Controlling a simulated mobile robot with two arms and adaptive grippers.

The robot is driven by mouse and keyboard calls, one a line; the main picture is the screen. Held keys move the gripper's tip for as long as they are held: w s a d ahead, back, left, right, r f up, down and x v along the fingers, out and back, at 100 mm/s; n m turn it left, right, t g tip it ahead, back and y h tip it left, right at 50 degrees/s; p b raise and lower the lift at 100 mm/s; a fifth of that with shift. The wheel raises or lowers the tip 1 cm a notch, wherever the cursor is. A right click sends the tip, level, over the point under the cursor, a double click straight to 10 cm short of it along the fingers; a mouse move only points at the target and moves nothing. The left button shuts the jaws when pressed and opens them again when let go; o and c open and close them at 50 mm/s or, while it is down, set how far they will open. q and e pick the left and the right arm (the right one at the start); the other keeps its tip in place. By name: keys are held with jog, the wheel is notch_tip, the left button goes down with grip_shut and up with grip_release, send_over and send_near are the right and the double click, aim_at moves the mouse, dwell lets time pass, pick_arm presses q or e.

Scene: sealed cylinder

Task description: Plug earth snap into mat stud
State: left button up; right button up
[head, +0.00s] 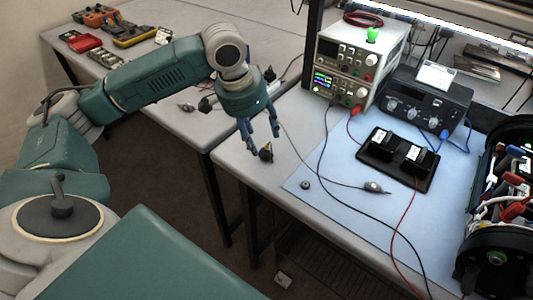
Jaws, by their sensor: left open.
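The pale blue mat (330,208) covers much of the right-hand bench. A small round dark piece with a lighter centre, which looks like the mat stud (305,184), sits near the mat's left edge. A small black piece with a yellow mark, possibly the earth snap (266,153), is on the grey bench left of the mat. My left gripper (264,145) points down over it with its fingers apart. Whether the fingers touch the piece I cannot tell. My right gripper is out of view.
A thin cable runs across the mat to a grey lump (374,187). A black tray (398,158) holds two dark blocks. A power supply (350,62) and black instrument (425,100) stand behind. An open black cylinder (500,210) fills the right. Black and red leads cross the mat.

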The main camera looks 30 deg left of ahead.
aim_at(265, 151)
pick_arm(q)
jog(key=shift+x, duration=1.25)
jog(key=shift+w+p+x, duration=0.15)
jog(key=shift+p+x, duration=0.15)
jog(key=shift+x, duration=1)
jog(key=shift+w+p+x, duration=0.1)
jog(key=shift+p+x, duration=0.15)
jog(key=shift+x, duration=1.05)
jog(key=shift+a+r, duration=0.1)
jog(key=shift+a, duration=0.05)
jog(key=shift+c, duration=0.3)
jog(key=c, duration=1.1)
